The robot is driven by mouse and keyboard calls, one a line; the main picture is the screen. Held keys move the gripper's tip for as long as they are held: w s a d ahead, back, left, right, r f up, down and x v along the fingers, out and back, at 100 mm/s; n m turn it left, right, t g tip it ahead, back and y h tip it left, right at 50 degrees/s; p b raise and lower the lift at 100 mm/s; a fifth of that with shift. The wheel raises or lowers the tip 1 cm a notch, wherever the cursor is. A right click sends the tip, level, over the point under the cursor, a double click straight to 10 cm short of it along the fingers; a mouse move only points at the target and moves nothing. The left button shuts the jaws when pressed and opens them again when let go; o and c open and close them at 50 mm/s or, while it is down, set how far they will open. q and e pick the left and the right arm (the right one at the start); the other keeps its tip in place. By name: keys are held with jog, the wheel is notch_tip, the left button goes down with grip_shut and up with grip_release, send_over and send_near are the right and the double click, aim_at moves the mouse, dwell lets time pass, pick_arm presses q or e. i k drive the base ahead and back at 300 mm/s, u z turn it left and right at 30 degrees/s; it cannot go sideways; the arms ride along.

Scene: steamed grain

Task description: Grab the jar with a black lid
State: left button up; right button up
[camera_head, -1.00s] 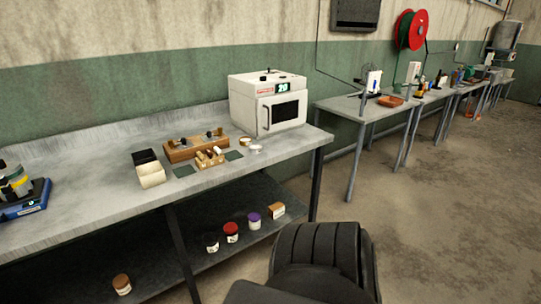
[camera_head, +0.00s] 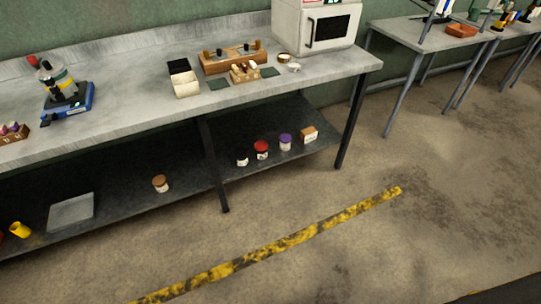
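A small white jar (camera_head: 242,161) stands on the dark lower shelf under the workbench. Its lid is dark and hard to tell from the shelf; it looks black. To its right stand a jar with a red lid (camera_head: 261,150) and a jar with a purple lid (camera_head: 285,142). A jar with a brown lid (camera_head: 160,184) stands apart to the left, beyond a table leg. Neither of my grippers is in view.
The grey workbench top (camera_head: 130,115) overhangs the shelf, and a table leg (camera_head: 212,165) stands left of the jar. Concrete floor with a yellow strip (camera_head: 300,236) lies clear in front.

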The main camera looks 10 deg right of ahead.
aim_at(242, 163)
jog(key=z, duration=0.4)
jog(key=i, duration=0.35)
jog(key=z, duration=0.7)
jog(key=i, duration=1.05)
jog(key=u, duration=0.35)
